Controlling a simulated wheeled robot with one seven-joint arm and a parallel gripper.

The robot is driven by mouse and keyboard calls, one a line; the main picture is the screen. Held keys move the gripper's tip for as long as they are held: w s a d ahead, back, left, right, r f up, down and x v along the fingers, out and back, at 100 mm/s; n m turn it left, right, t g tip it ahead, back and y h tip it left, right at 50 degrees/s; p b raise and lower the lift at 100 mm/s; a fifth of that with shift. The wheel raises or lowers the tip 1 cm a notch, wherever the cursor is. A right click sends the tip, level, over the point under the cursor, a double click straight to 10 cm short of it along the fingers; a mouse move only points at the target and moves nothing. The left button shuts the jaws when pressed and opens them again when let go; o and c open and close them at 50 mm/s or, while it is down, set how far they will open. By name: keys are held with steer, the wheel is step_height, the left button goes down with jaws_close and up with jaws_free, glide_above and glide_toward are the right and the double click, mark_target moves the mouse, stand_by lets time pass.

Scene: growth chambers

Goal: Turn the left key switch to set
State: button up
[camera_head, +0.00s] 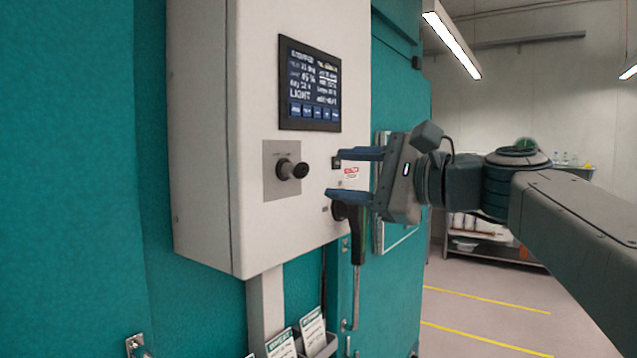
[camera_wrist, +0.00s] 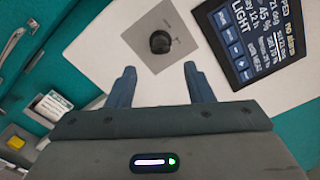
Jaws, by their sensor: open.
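The key switch (camera_head: 291,169) is a black knob on a square grey plate (camera_head: 270,185), set in the white control box below its screen. In the wrist view the knob (camera_wrist: 160,42) shows ahead of my fingertips and roughly centred between them, on its grey plate (camera_wrist: 150,18). My gripper (camera_head: 335,174) is open and empty, to the right of the knob in the head view and apart from it. The blue fingers (camera_wrist: 158,70) point toward the panel. The labels on the plate are too small to read.
A lit screen (camera_head: 310,85) sits above the switch. A small red-and-white label (camera_head: 351,173) and a small dark fitting (camera_head: 336,163) are to its right. A black door handle (camera_head: 358,240) hangs below my gripper. Cards (camera_head: 312,333) stand in a holder below the box.

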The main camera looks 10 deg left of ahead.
steer(key=v, duration=0.5)
steer(key=shift+b, duration=0.35)
step_height(320, 180, down, 15)
steer(key=d+n+h, duration=0.1)
steer(key=d+h, duration=0.1)
steer(key=h, duration=0.3)
steer(key=s+d+f+n+g+h, duration=0.1)
steer(key=s+d+f+n+h, duration=0.2)
steer(key=f, duration=0.7)
steer(key=s+d+f+n+g+h, duration=0.1)
steer(key=s+d+f+n+h, duration=0.2)
steer(key=s+d+f, duration=0.3)
steer(key=s+d+f+n+g+h, duration=0.2)
steer(key=s+d+f+h, duration=0.3)
steer(key=f, duration=0.9)
steer(key=shift+s+d+n+h, duration=0.25)
steer(key=shift+d+n+h, duration=0.05)
steer(key=shift+d+n, duration=0.5)
